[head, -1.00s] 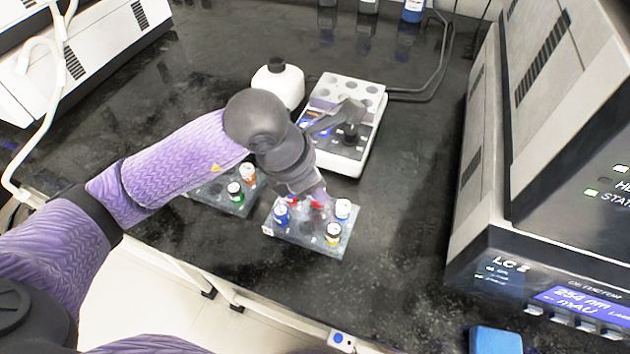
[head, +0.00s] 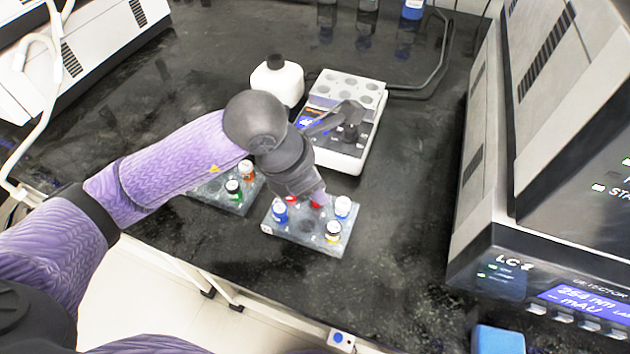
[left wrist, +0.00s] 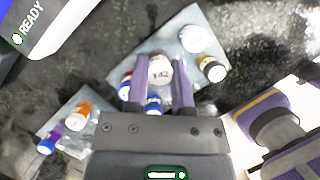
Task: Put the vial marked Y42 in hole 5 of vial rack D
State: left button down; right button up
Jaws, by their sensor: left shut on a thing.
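My left gripper (head: 317,199) is shut on a vial whose white cap reads Y42 (left wrist: 160,72) in the left wrist view. The gripper (left wrist: 158,88) points down over the nearer grey vial rack (head: 284,232); this rack also shows in the left wrist view (left wrist: 180,58). I cannot tell whether the vial's base is inside a hole. Around it in that rack stand a blue vial (head: 280,212), a white-capped vial (head: 343,207), a yellow-banded vial (head: 333,231) and a red-banded vial (head: 291,200). The rack's letter and hole numbers are not readable. My right gripper is not in view.
Behind are a white bottle (head: 278,83) and a block device (head: 345,120). A large instrument (head: 550,190) stands at the right. The bench between is clear.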

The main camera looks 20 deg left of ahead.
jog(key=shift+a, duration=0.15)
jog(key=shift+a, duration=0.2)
pick_arm(q)
jog(key=shift+f, duration=0.15)
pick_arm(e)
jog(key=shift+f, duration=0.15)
pick_arm(q)
jog(key=shift+f+b, duration=0.45)
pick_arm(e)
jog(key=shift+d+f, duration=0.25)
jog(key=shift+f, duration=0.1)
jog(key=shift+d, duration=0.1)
pick_arm(q)
jog(key=shift+c, duration=2)
grip_release()
jog(key=o, duration=0.3)
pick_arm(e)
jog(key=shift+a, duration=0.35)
